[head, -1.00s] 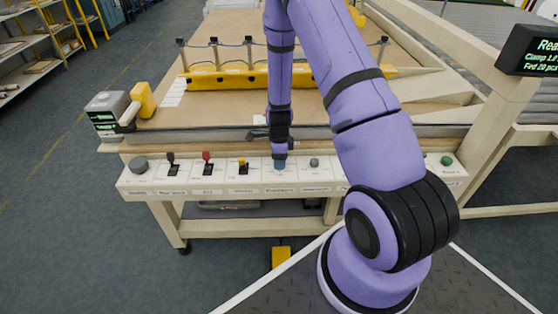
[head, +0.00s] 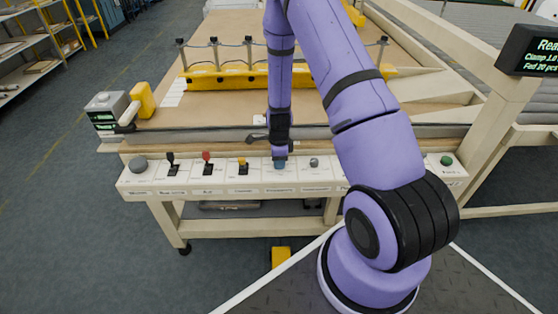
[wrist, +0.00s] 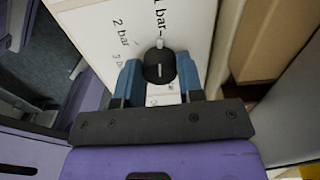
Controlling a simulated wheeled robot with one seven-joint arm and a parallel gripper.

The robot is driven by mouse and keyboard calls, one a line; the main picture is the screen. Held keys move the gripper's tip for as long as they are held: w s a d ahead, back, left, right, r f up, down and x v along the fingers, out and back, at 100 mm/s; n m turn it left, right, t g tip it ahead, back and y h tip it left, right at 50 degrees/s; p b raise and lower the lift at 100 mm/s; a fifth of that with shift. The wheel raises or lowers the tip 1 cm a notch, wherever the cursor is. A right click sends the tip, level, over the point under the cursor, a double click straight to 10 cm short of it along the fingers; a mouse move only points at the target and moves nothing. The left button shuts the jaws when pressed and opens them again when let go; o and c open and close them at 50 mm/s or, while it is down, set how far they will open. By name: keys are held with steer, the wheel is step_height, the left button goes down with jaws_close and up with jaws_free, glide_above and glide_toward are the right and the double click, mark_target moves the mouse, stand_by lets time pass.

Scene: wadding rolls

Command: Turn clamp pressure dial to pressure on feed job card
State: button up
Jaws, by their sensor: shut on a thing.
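The clamp pressure dial (wrist: 159,68) is a black round knob with a white pointer line, on a white panel marked "1 bar" and "2 bar" in the wrist view. A further mark is partly cut off. The pointer line lies toward the "1 bar" side. My gripper (wrist: 160,80) is shut on the dial, one blue finger on each side. In the head view my gripper (head: 280,163) points down at the panel and hides the dial. The display (head: 530,52) at the right reads about "Clamp 1.0", cut off by the edge. I cannot make out a feed job card for certain.
The control panel (head: 225,190) also carries a grey knob (head: 138,165), black, red and yellow levers, a small grey knob (head: 314,162) and a green button (head: 446,160). A yellow-handled device (head: 142,100) stands at the table's left corner. Open floor lies at the left.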

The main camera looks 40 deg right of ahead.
steer(key=n, duration=0.7)
steer(key=shift+n, duration=0.4)
steer(key=n, duration=0.3)
steer(key=shift+n, duration=0.3)
steer(key=n, duration=0.4)
steer(key=shift+n, duration=0.3)
steer(key=n, duration=0.3)
steer(key=shift+n, duration=0.3)
steer(key=n, duration=0.3)
steer(key=shift+n, duration=0.3)
steer(key=n, duration=0.6)
